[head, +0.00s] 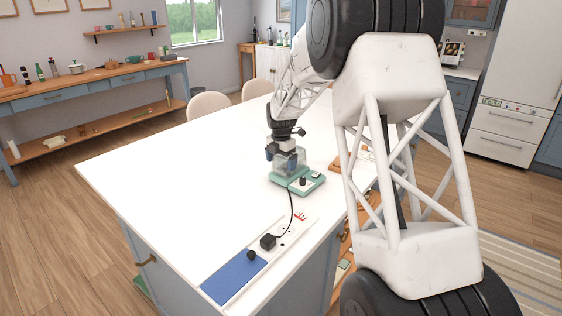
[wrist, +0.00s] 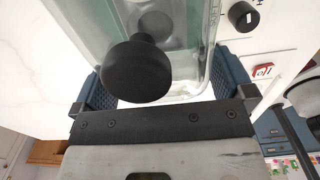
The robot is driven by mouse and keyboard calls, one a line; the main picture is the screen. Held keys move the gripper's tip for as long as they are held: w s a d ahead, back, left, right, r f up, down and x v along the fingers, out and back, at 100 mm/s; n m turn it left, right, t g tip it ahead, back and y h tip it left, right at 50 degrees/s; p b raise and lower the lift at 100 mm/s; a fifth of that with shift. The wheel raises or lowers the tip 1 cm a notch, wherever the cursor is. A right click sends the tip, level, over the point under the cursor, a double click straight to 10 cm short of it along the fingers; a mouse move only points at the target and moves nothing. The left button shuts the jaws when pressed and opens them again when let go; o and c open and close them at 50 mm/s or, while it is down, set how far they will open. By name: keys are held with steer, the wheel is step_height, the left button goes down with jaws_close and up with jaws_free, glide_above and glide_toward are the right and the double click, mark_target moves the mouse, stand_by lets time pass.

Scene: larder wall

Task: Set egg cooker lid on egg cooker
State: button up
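The egg cooker (head: 312,187) has a teal base with a dark knob and sits on the white island top. The egg cooker lid (head: 292,160) is a clear box right above the base; whether it is fully seated I cannot tell. My gripper (head: 283,156) reaches down over the lid from behind. In the wrist view, the clear lid (wrist: 185,45) with its round black handle (wrist: 136,70) lies between the blue finger pads of my gripper (wrist: 165,80). The pads appear to press on its sides. The cooker's dial and red switch show at the right there.
A wooden item (head: 336,164) lies right of the cooker, partly behind my arm. The left of the top is clear.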

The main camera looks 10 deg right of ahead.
steer(key=shift+r, duration=0.15)
steer(key=shift+r, duration=3.75)
steer(key=shift+s, duration=0.1)
steer(key=shift+s+r, duration=0.2)
steer(key=s+d+r+m, duration=0.2)
steer(key=s+r+m, duration=0.2)
steer(key=s, duration=0.6)
steer(key=s+d+r+m+t, duration=0.1)
steer(key=s+r+m, duration=0.3)
steer(key=s, duration=0.5)
steer(key=s+d+r+m, duration=0.25)
steer(key=s+m, duration=0.25)
steer(key=s, duration=0.5)
steer(key=s+d+f+m, duration=0.1)
steer(key=s+m, duration=0.6)
steer(key=s, duration=0.8)
steer(key=s+d+f+m+t, duration=0.1)
steer(key=s+f+m, duration=0.3)
steer(key=s, duration=1.1)
steer(key=m, duration=0.2)
steer(key=shift+m+t, duration=0.3)
steer(key=shift+m, duration=0.1)
